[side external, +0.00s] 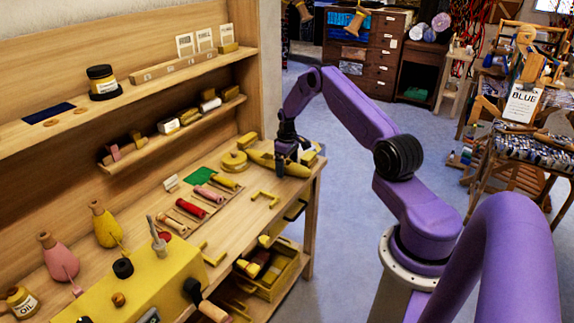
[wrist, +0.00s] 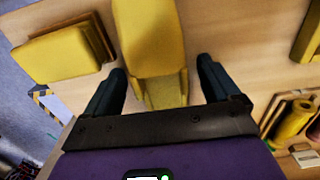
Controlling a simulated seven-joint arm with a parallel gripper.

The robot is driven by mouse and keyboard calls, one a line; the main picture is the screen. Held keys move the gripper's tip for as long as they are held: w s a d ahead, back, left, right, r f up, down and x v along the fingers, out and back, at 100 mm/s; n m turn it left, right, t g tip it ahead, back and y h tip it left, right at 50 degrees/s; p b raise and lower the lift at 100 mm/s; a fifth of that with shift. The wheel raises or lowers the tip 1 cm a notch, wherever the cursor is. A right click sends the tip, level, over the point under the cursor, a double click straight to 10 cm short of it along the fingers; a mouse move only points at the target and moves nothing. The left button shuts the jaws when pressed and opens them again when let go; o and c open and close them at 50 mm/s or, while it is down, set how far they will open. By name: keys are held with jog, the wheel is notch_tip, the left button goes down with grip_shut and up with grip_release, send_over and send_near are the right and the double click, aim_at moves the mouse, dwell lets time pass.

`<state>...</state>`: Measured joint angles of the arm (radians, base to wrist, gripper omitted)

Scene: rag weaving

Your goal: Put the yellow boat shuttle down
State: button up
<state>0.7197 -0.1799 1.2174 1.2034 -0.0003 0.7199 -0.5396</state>
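The yellow boat shuttle (side external: 268,160) lies near the far right end of the bench top in the side view. In the wrist view the shuttle (wrist: 150,40) runs up from between my fingers to the top edge. My gripper (side external: 289,152) is over the shuttle, fingers pointing down. In the wrist view my gripper (wrist: 162,68) has its fingers apart, one on each side of the shuttle, with a visible gap at the right finger. My gripper hides part of the shuttle in the side view.
A yellow block (wrist: 58,55) is close left in the wrist view. The bench's right edge is near.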

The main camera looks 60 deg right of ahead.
notch_tip(320, 180, up, 12)
jog(key=s+a+r+n, duration=0.2)
jog(key=a+r, duration=0.2)
jog(key=a, duration=0.6)
jog(key=s+a+r+n, duration=0.1)
jog(key=a+r+n, duration=0.15)
jog(key=a, duration=0.75)
jog(key=s+a+r+n, duration=0.15)
jog(key=a+r, duration=0.35)
jog(key=a, duration=0.5)
jog(key=s+a+r+n, duration=0.2)
jog(key=s+a, duration=0.3)
jog(key=s, duration=0.6)
jog(key=s+a+r+n, duration=0.1)
jog(key=s+a+n, duration=0.1)
jog(key=s+a, duration=0.6)
jog(key=s+d+n, duration=0.2)
jog(key=s+d, duration=0.2)
jog(key=s, duration=0.7)
jog(key=shift+s+f+n, duration=0.2)
jog(key=shift+f+n, duration=0.1)
jog(key=shift+f, duration=0.05)
jog(key=shift+d, duration=0.1)
